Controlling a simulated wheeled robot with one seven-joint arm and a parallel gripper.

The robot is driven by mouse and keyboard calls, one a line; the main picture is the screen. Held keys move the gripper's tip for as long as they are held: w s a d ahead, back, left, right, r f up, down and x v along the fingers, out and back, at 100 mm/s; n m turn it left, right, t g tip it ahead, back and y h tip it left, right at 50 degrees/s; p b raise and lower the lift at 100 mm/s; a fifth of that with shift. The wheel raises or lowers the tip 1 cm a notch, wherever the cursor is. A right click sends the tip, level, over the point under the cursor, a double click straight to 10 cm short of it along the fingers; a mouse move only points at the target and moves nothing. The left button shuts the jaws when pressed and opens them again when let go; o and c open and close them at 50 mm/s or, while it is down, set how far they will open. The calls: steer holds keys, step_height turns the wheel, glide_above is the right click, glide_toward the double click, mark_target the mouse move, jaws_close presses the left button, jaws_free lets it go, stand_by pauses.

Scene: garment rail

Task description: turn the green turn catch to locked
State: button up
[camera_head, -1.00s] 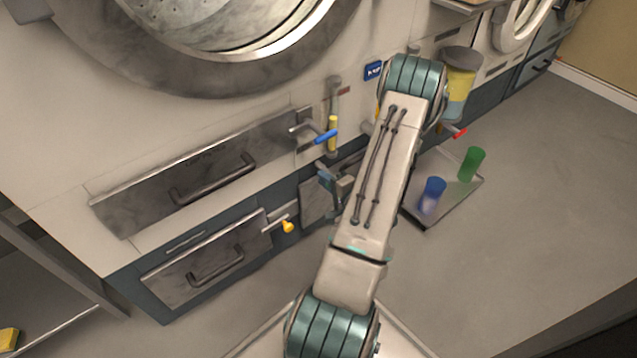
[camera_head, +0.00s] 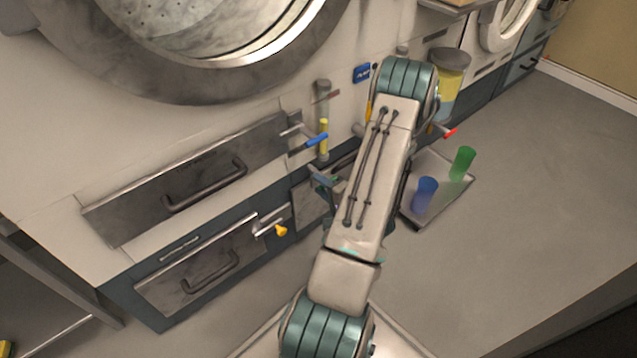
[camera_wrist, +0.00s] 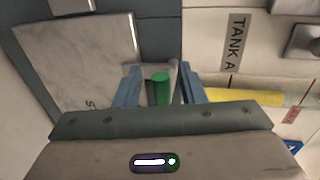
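The green turn catch (camera_wrist: 160,88) shows in the wrist view as a green knob beside a pale metal part, next to a marbled metal panel. My gripper (camera_wrist: 162,86) is open, with one blue finger on each side of the knob. Small gaps show between knob and fingers, so I see no firm contact. In the head view my gripper (camera_head: 324,180) is small and partly hidden by my arm, low at the machine front. The green catch cannot be made out there. Its locked mark is not readable in either view.
A blue-handled lever (camera_head: 317,140) and a yellow-handled catch (camera_head: 280,230) are on the machine front nearby. A yellow tube (camera_wrist: 240,96) runs right of my gripper under a TANK A label (camera_wrist: 236,42). A tray (camera_head: 418,226) on the floor holds a blue cup (camera_head: 425,194) and a green cup (camera_head: 462,163).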

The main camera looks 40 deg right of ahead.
steer(key=p+v, duration=0.2)
steer(key=v, duration=1)
steer(key=shift+s+p, duration=0.2)
steer(key=shift+p, duration=0.15)
steer(key=shift+w+r, duration=0.1)
steer(key=shift+r, duration=0.1)
steer(key=w+a+r+n+g+y+p, duration=0.3)
steer(key=a+r+n+g+y+p, duration=0.15)
steer(key=a+r, duration=0.4)
steer(key=w+a+r+n+g+y+p, duration=0.2)
steer(key=a+r+n+g+y+p, duration=0.3)
steer(key=r, duration=0.7)
steer(key=w+a+r+n+g+y+p, duration=0.1)
steer(key=w+a+r+n+y+p, duration=0.2)
steer(key=a+r+p, duration=0.55)
steer(key=s+a+r+n+h+p, duration=0.1)
steer(key=a+r+n+h+p, duration=0.1)
steer(key=r+p, duration=0.4)
steer(key=s+a+r+n+g+h+p, duration=0.1)
steer(key=r+h+p, duration=0.4)
steer(key=r, duration=1)
steer(key=s+a+r+n+g+h+p, duration=0.1)
steer(key=s+a+r+n+h+p, duration=0.1)
steer(key=r, duration=0.9)
steer(key=a+n+h+p, duration=0.1)
steer(key=a+h+p, duration=0.1)
steer(key=a+p, duration=0.1)
steer(key=shift+s+p, duration=0.2)
steer(key=shift+p, duration=0.65)
steer(key=shift+g, duration=0.25)
